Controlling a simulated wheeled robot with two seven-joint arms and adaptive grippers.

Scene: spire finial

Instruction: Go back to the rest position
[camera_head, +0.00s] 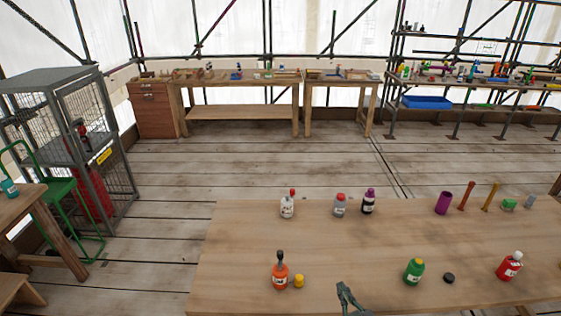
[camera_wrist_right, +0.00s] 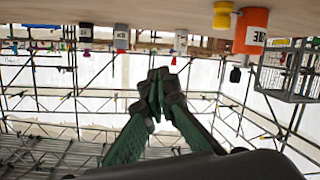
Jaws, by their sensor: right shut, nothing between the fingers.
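My right gripper (camera_head: 347,292) shows at the bottom edge of the head view, in front of the wooden table (camera_head: 330,240). In the right wrist view its green fingers (camera_wrist_right: 162,85) meet at the tips, shut and empty. That view is upside down, with the table's surface along the top. The fingers touch no bottle there. My left gripper is in neither view.
On the table are an orange bottle (camera_head: 280,272), yellow cap (camera_head: 299,281), green bottle (camera_head: 413,271), red bottle (camera_head: 509,266), black cap (camera_head: 449,278), white bottle (camera_head: 287,205) and purple cup (camera_head: 443,203). A cage (camera_head: 75,140) stands left. The floor behind is clear.

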